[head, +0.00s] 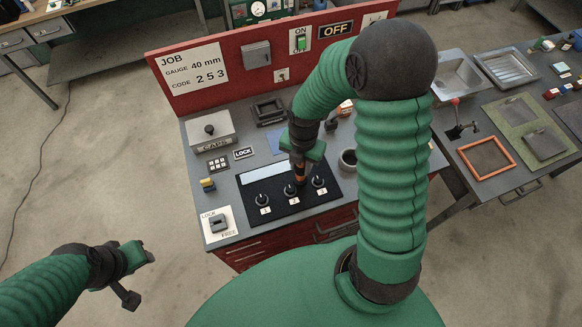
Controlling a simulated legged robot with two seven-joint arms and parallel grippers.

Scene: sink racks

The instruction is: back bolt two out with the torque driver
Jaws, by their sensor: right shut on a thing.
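A black panel (275,209) on the grey bench carries a row of three dark round fittings labelled 1, 2 and 3. Fitting one (262,199) and fitting three (318,182) show clear. My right gripper (304,153) points down over the panel, shut on the torque driver (299,173), a dark tool with an orange band. The driver stands roughly upright, its lower end at fitting two (290,191). I cannot tell whether it is seated there. My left gripper (138,276) is open and empty, over the floor left of the bench.
A red back board (240,80) carries a job card (193,75), a green switch (301,43) and an OFF sign (336,29). A CAPS box (210,128), keypad (219,164) and LOCK/FREE switch (219,224) stand left of the panel. A dark cup (348,159) stands to the right.

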